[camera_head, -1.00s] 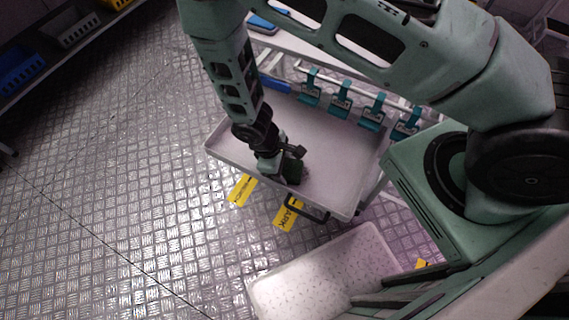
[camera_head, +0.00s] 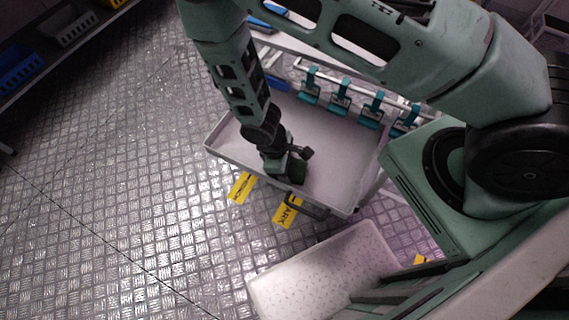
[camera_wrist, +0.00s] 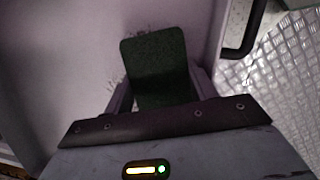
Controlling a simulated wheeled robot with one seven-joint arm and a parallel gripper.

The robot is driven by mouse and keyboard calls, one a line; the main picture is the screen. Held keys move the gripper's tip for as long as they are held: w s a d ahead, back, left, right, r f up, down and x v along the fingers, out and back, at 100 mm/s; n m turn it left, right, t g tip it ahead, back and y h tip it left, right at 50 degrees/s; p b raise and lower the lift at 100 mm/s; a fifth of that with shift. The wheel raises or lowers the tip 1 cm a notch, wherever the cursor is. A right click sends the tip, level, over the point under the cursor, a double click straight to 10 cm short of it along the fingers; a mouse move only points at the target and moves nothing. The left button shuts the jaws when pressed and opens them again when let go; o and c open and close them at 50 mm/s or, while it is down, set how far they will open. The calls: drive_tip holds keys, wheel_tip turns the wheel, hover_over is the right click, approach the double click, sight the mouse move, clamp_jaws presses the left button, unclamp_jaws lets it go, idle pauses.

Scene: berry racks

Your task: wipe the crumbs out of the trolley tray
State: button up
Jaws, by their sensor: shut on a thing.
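The trolley tray (camera_head: 335,160) is a pale, shallow tray with raised walls, in the middle of the head view. My gripper (camera_head: 285,170) is low inside it, near its front wall. In the wrist view my gripper (camera_wrist: 160,100) is shut on a dark green pad (camera_wrist: 155,62), which also shows in the head view (camera_head: 298,172). Whether the pad touches the floor is hard to tell.
A dark handle (camera_head: 306,207) sticks out at the tray's front. Several teal clips (camera_head: 340,102) hang along a rail behind the tray. A white speckled bin (camera_head: 325,275) stands in front. Yellow labels (camera_head: 241,187) lie by the tray's front edge. Patterned metal floor is open to the left.

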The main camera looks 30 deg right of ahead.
drive_tip(key=shift+s+d+g, duration=0.15)
drive_tip(key=shift+s+d, duration=0.15)
drive_tip(key=shift+s, duration=0.2)
drive_tip(key=shift+s+d+g, duration=0.15)
drive_tip(key=shift+s+d, duration=0.15)
drive_tip(key=shift+s, duration=0.2)
drive_tip(key=shift+o, duration=0.2)
drive_tip(key=shift+w+d+r+p, duration=0.1)
drive_tip(key=shift+w+d+p, duration=0.25)
drive_tip(key=shift+w+d, duration=1.75)
drive_tip(key=shift+d, duration=0.2)
drive_tip(key=shift+w+d, duration=0.65)
drive_tip(key=shift+d, duration=0.2)
drive_tip(key=shift+r+p, duration=2.3)
drive_tip(key=shift+r, duration=0.6)
drive_tip(key=shift+r, duration=0.1)
wheel_tip(320, 180, up, 3)
drive_tip(key=shift+f+p, duration=0.1)
drive_tip(key=shift+p, duration=1.1)
